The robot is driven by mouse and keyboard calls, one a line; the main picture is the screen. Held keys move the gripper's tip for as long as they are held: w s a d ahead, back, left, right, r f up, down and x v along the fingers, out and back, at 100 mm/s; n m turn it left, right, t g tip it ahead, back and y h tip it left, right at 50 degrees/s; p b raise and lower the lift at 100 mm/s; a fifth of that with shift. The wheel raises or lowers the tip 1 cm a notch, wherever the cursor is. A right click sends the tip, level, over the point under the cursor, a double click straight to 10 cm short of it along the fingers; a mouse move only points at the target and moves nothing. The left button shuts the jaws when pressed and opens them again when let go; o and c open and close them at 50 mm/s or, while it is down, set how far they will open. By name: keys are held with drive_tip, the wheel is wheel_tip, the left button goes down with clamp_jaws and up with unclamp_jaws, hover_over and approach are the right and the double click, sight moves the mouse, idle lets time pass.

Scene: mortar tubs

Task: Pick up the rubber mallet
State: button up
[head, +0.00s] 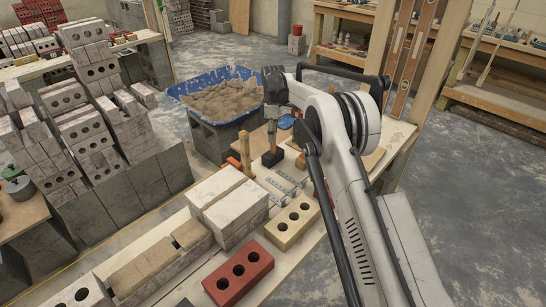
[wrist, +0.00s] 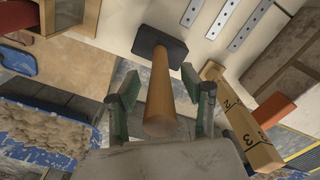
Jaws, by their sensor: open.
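The rubber mallet has a black head (head: 271,158) and a wooden handle. In the head view it stands upright on the work board, head down, with its handle pointing up at my gripper (head: 272,115). In the wrist view the mallet (wrist: 160,97) lies along the middle of the picture, head at the top and handle end nearest me. My gripper (wrist: 160,85) is open, its green-padded fingers on either side of the handle. Gaps show between both pads and the handle in this view, so the fingers appear apart from it.
A folding rule (wrist: 243,118) stands close to the right finger in the wrist view. Flat metal straps (head: 282,183) lie on the board near the mallet. A blue tub of mortar (head: 243,73) is behind. Pale blocks (head: 228,200) and a red brick (head: 238,276) are in front.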

clamp_jaws()
wheel_tip(320, 180, up, 10)
drive_tip(key=shift+r+p, duration=0.1)
drive_tip(key=shift+p, duration=0.35)
idle(0.4)
drive_tip(key=c, duration=0.8)
unclamp_jaws()
clamp_jaws()
drive_tip(key=shift+d, duration=0.1)
